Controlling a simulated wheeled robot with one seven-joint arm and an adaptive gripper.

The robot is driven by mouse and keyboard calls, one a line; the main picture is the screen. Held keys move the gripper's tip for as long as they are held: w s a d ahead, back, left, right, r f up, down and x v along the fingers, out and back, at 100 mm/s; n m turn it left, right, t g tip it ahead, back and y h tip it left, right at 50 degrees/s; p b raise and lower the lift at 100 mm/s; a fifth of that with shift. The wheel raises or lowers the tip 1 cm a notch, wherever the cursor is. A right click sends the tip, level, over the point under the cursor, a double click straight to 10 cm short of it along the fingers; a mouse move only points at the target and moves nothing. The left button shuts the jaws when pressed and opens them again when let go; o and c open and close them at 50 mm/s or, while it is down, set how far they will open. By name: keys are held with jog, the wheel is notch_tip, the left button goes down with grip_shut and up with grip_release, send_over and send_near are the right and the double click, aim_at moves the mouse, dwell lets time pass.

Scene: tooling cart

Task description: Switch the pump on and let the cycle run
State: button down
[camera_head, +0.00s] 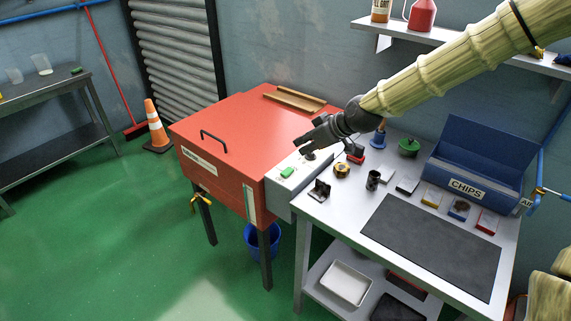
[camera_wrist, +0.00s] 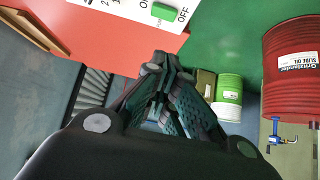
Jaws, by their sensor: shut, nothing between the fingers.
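The red parts-washer-like machine (camera_head: 225,135) has a pale control panel (camera_head: 300,167) on its right side. A green pump switch (camera_head: 287,172) sits on the panel, with a dark knob (camera_head: 309,155) behind it. In the wrist view the green switch (camera_wrist: 164,11) is at the top edge, beside printed OFF labels; which way it is set I cannot tell. My gripper (camera_head: 301,147) is above the panel, fingers pointing left, apart from the switch. In the wrist view the gripper (camera_wrist: 163,65) is shut and empty, its tips below the switch in the picture.
A steel cart (camera_head: 335,208) at right carries small parts, a dark mat (camera_head: 432,246) and a blue CHIPS bin (camera_head: 480,160). The lid handle (camera_head: 213,137) stands up from the machine. An orange cone (camera_head: 156,127) is at left.

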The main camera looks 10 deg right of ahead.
jog(key=p, duration=0.2)
send_over(287, 172)
jog(key=f, duration=0.6)
jog(key=shift+s+a+f, duration=0.15)
jog(key=shift+s, duration=0.15)
jog(key=shift+w+f+p, duration=0.1)
jog(key=shift+f+p, duration=0.25)
jog(key=shift+f, duration=0.05)
jog(key=shift+f+p, duration=0.6)
jog(key=shift+f, duration=1.1)
jog(key=shift+f, duration=0.1)
jog(key=shift+a+f+b, duration=0.2)
jog(key=shift+f+b, duration=0.05)
jog(key=shift+b, duration=0.05)
jog(key=shift+r, duration=0.1)
jog(key=shift+w+d, duration=0.1)
jog(key=shift+d, duration=0.2)
